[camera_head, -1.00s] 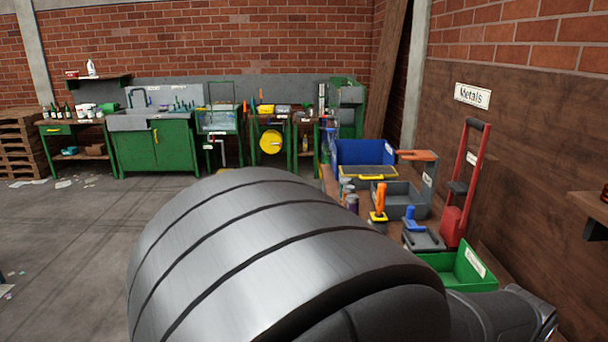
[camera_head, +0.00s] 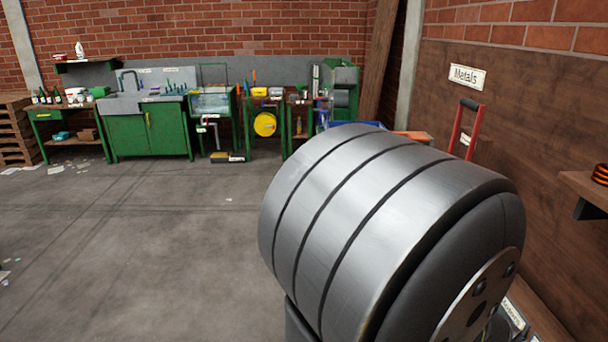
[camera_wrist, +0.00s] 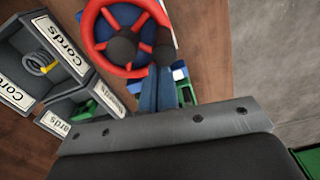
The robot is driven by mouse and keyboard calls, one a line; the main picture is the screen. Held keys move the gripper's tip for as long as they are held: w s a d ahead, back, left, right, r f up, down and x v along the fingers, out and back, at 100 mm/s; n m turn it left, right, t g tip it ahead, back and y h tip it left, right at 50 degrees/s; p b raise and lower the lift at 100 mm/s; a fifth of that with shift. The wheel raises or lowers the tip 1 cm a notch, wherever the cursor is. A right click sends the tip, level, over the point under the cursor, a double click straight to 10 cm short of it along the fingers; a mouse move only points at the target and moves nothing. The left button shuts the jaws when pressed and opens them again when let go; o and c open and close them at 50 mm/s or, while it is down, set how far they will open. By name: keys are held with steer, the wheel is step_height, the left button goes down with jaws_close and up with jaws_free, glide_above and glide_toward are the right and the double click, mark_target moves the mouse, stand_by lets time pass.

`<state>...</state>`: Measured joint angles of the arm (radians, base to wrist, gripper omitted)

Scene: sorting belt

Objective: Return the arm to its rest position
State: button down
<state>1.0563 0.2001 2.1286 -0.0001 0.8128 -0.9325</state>
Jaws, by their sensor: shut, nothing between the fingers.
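My arm's thick grey ribbed link (camera_head: 385,235) fills the right of the head view, and its end disc faces the lower right. My gripper does not show in the head view. In the wrist view its dark body and bolted grey plate cross the bottom, and my gripper (camera_wrist: 158,82) appears as narrow dark blue fingers close together, shut and empty. Beyond them a red ring (camera_wrist: 97,45) with a dark hub shows against a brown wooden surface (camera_wrist: 205,60). I cannot tell the gap between the fingers and the ring.
In the head view, green workbenches (camera_head: 150,135) line the back wall. A red-framed cart (camera_head: 455,130) and a wooden shelf (camera_head: 580,185) are at the right.

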steer(key=shift+w+d+r, duration=0.25)
steer(key=shift+r, duration=0.1)
step_height(320, 180, up, 9)
step_height(320, 180, down, 10)
steer(key=shift+s+a, duration=0.15)
steer(key=shift+s+a+r, duration=0.1)
steer(key=shift+s+a, duration=0.05)
steer(key=d, duration=0.1)
steer(key=w+d, duration=0.1)
steer(key=shift+w+d, duration=0.3)
steer(key=shift+d, duration=0.1)
steer(key=d, duration=0.1)
steer(key=s+d, duration=0.1)
steer(key=d, duration=0.2)
steer(key=shift+s+d, duration=0.1)
steer(key=shift+s, duration=0.3)
step_height(320, 180, up, 12)
